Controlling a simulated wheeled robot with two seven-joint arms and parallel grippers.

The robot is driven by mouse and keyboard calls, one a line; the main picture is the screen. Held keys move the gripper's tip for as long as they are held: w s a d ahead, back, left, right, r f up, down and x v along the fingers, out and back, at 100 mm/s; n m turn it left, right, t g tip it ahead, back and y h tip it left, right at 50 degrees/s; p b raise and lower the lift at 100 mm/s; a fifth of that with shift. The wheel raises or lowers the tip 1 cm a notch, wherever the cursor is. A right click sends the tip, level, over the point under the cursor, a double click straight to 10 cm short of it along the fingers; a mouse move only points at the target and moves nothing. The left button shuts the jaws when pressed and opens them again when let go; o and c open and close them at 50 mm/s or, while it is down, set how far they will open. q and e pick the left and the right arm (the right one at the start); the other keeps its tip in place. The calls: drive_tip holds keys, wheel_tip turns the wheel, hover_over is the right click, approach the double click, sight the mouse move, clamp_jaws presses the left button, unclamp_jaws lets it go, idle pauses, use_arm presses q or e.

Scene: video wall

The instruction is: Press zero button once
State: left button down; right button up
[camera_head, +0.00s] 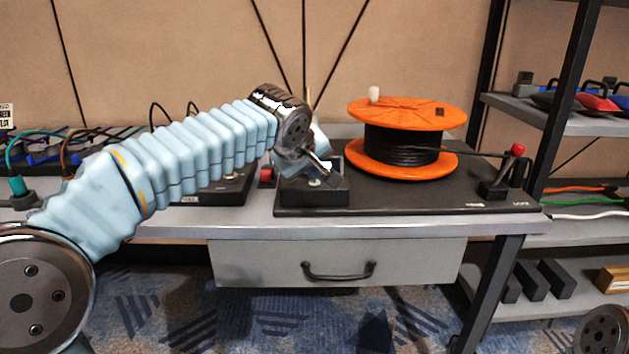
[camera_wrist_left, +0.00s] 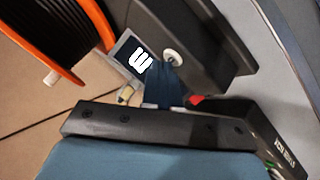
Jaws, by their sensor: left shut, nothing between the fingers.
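A black box (camera_head: 318,195) stands at the left front of the dark base plate under the cable spool. It carries a pale round button (camera_head: 314,183), which also shows in the left wrist view (camera_wrist_left: 173,56). Beside the button is a small display (camera_wrist_left: 139,60) with a white character that I see turned sideways. My left gripper (camera_head: 318,166) is shut and empty, low over the box. In the left wrist view its dark blue fingertips (camera_wrist_left: 166,80) lie just beside the button; I cannot tell whether they touch it. My right gripper is out of view.
An orange spool (camera_head: 408,112) of black cable stands right of the box. A red-knobbed lever (camera_head: 517,150) is at the plate's right end. A red knob (camera_head: 266,174) is left of the box. A shelf rack (camera_head: 522,108) stands right. The table's front strip (camera_head: 400,223) is clear.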

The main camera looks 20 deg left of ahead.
sight(312, 184)
use_arm(q)
drive_tip(key=shift+r, duration=0.1)
drive_tip(key=shift+r+p, duration=0.6)
drive_tip(key=shift+r, duration=0.05)
drive_tip(key=shift+r, duration=0.15)
wheel_tip(312, 184, up, 5)
drive_tip(key=p, duration=0.4)
idle(0.5)
